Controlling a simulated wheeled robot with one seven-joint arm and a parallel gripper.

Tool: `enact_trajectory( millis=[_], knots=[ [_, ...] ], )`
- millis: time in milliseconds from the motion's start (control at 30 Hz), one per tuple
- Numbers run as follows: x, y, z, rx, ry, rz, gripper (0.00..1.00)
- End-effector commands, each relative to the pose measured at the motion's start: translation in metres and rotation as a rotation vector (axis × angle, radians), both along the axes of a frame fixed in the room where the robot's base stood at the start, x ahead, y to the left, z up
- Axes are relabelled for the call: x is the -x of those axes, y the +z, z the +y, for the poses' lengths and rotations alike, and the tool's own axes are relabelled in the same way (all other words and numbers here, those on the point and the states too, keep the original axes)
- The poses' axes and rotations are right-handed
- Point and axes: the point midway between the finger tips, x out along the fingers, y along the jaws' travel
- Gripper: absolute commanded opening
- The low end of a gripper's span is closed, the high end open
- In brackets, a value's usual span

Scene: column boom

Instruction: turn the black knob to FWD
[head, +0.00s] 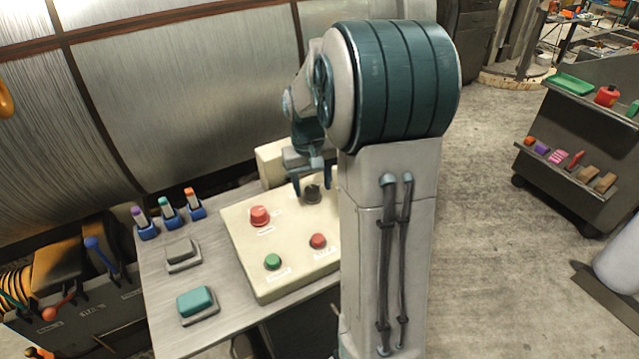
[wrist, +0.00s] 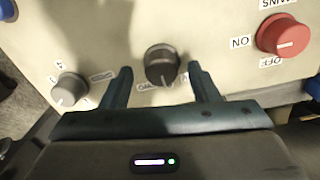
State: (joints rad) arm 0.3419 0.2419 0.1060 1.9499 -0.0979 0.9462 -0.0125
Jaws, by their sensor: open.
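The black knob (wrist: 162,66) stands on the cream control panel (wrist: 120,25) in the wrist view, with a light pointer line on its face. Labels lie around its lower side, partly hidden by my fingers and too small to read surely. My gripper (wrist: 160,88) is open, with one finger to each side of the knob's lower part and gaps between. I cannot tell whether the fingers touch it. In the head view the black knob (head: 312,193) is at the panel's far right, just below my gripper (head: 312,190).
The red mains knob (wrist: 284,36) with ON and OFF labels is right of my gripper; a small grey knob (wrist: 70,89) is left. In the head view, a green button (head: 272,262) and a red button (head: 318,241) are nearer.

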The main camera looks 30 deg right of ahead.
Motion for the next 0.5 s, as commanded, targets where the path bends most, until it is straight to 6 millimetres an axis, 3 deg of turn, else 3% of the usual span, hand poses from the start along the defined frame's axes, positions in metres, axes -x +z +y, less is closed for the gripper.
enact_trajectory(
  millis=[400, 500],
  knots=[
    [0.0001, -0.0101, 0.0002, 0.0, 0.0, 0.0, 0.55],
    [0.0001, -0.01, 0.0003, 0.0, 0.0, 0.0, 0.3]
  ],
)
